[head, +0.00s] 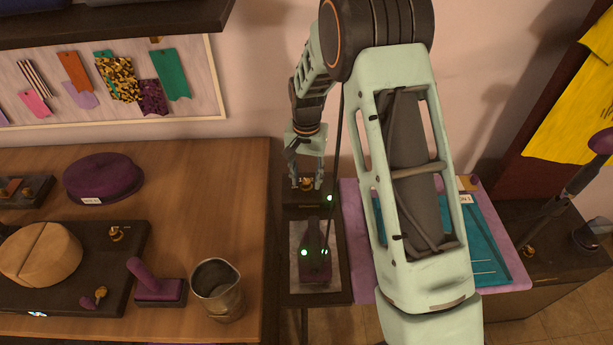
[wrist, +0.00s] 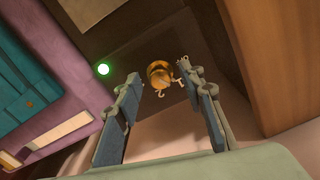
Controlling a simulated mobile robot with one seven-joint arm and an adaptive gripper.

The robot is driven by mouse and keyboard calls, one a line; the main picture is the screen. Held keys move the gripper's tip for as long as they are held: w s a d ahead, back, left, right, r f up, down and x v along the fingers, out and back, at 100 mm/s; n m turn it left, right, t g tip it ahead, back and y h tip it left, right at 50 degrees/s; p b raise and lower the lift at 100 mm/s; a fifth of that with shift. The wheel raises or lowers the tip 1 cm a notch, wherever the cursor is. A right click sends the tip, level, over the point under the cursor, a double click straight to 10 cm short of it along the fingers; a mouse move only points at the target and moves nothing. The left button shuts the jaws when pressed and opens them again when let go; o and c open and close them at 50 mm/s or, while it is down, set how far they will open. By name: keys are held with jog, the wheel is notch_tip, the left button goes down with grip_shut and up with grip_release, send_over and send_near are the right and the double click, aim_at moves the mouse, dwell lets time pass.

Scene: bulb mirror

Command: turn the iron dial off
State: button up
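A small brass dial (head: 306,185) sits on the dark panel (head: 303,201) behind the iron stand, against the wall. A green light (head: 330,198) glows at the panel's right edge. The dark iron (head: 314,250) rests on the stand in front, with green lights beside it. My gripper (head: 306,176) is open and points down at the dial. In the wrist view the brass dial (wrist: 159,75) shows between the two fingertips, with a gap on each side. The green light (wrist: 103,69) shows left of the fingers. I cannot read the dial's setting.
A wooden table (head: 205,170) stands close at left, with a metal jug (head: 217,290) near its right edge. A purple board with a teal cloth (head: 488,243) lies right of the stand. Another brass dial (head: 529,251) is on the right cabinet.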

grip_shut()
dwell(0.3)
jog(key=shift+f+n+b, duration=0.1)
jog(key=shift+n+b, duration=0.2)
jog(key=shift+n, duration=0.1)
jog(key=n+b, duration=0.2)
jog(key=n, duration=0.2)
jog(key=shift+n, duration=0.3)
jog(key=n+b, duration=0.1)
jog(key=n, duration=0.5)
jog(key=shift+n, duration=0.4)
grip_release()
